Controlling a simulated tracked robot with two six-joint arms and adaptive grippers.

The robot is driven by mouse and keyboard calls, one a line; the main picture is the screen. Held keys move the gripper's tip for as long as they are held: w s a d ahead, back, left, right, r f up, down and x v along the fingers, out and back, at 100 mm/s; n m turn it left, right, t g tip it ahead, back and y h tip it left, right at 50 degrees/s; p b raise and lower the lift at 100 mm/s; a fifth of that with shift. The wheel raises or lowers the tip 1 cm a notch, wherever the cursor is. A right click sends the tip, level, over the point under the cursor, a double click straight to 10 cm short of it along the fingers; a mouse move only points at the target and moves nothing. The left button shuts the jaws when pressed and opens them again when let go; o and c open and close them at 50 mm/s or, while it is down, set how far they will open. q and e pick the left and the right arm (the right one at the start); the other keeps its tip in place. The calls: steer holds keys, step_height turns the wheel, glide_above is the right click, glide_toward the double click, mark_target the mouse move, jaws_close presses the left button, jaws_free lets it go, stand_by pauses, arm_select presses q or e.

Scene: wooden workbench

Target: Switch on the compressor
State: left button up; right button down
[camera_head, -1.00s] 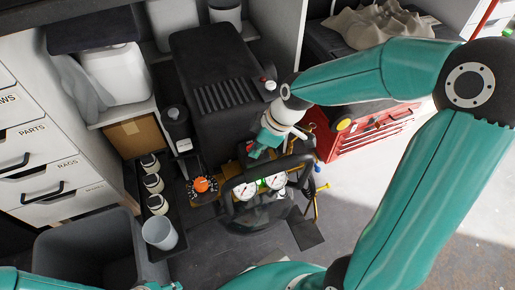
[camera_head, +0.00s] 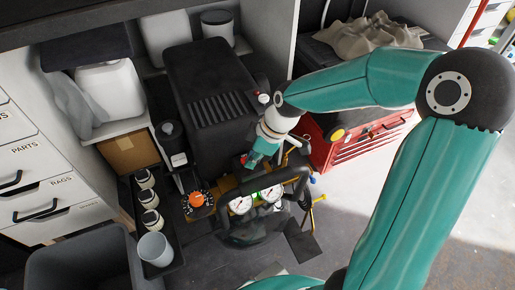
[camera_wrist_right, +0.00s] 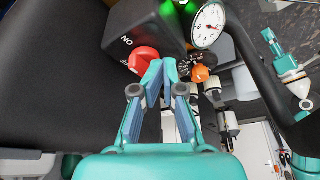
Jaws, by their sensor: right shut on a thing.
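The compressor is a black unit with a ribbed housing (camera_head: 215,100), a black handle frame and two white gauges (camera_head: 240,205) at its front. In the right wrist view its panel carries a red switch knob (camera_wrist_right: 143,60), the word ON, a lit green lamp (camera_wrist_right: 174,4), a gauge (camera_wrist_right: 208,25) and an orange knob (camera_wrist_right: 200,73). My right gripper (camera_head: 250,161) reaches down to the panel from the right. Its fingertips (camera_wrist_right: 164,66) are close together at the red knob, shut on it; the exact contact is partly hidden. My left gripper is not in view.
A black tray with several jars (camera_head: 150,200) and a white cup (camera_head: 155,249) lies left of the compressor. A grey bin (camera_head: 85,265) is at the lower left. Drawers (camera_head: 35,165) line the left. A red tool chest (camera_head: 365,145) stands right. Floor at the right is clear.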

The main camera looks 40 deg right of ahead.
steer(key=v, duration=1.1)
steer(key=shift+r, duration=0.3)
steer(key=shift+s, duration=0.15)
